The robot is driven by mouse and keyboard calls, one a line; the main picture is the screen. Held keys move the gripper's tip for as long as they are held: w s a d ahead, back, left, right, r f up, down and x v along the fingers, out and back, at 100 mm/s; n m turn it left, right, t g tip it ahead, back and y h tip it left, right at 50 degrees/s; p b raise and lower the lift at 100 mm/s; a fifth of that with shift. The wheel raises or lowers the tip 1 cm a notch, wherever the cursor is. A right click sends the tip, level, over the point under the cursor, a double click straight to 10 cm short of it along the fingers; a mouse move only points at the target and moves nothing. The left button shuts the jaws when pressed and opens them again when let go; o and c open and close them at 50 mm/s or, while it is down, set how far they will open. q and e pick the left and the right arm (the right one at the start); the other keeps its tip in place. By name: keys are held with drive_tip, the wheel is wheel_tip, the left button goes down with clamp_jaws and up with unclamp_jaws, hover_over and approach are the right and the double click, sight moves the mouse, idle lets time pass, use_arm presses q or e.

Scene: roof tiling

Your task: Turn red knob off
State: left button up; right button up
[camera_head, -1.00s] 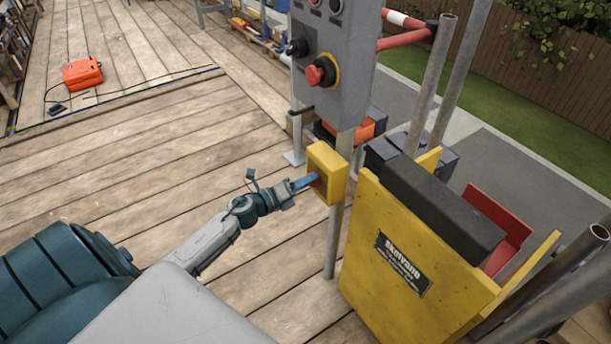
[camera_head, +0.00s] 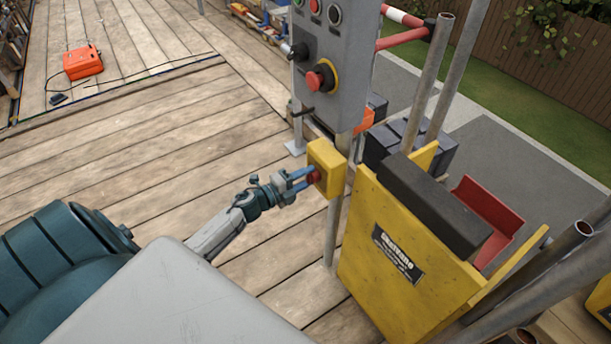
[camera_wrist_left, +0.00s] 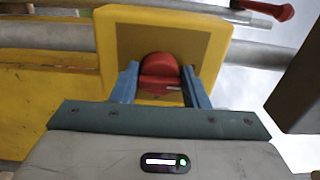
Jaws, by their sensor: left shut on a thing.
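A red knob (camera_head: 313,177) sits on the face of a yellow box (camera_head: 328,157) fixed to a grey post. My left gripper (camera_head: 305,179) reaches the box from the left, with its blue fingers on either side of the knob. In the left wrist view the red knob (camera_wrist_left: 160,74) is between the two fingers (camera_wrist_left: 161,84), and the yellow box (camera_wrist_left: 215,40) fills the space behind it. The gripper is shut on the knob. My right gripper is not in view.
A grey control panel (camera_head: 345,65) with a red mushroom button (camera_head: 318,78) stands above the yellow box. A yellow hoist body (camera_head: 385,265) is close on the right. An orange case (camera_head: 83,62) lies on the plank deck, which is mostly clear at left.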

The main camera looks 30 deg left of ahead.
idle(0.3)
use_arm(q)
drive_tip(key=o, duration=1)
drive_tip(key=shift+c, duration=0.2)
drive_tip(key=b+v, duration=0.2)
drive_tip(key=v, duration=0.8)
drive_tip(key=shift+s, duration=0.35)
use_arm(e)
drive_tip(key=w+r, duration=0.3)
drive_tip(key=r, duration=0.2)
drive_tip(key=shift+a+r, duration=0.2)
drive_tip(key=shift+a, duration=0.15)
use_arm(q)
drive_tip(key=shift+a+f, duration=0.1)
drive_tip(key=shift+a, duration=0.05)
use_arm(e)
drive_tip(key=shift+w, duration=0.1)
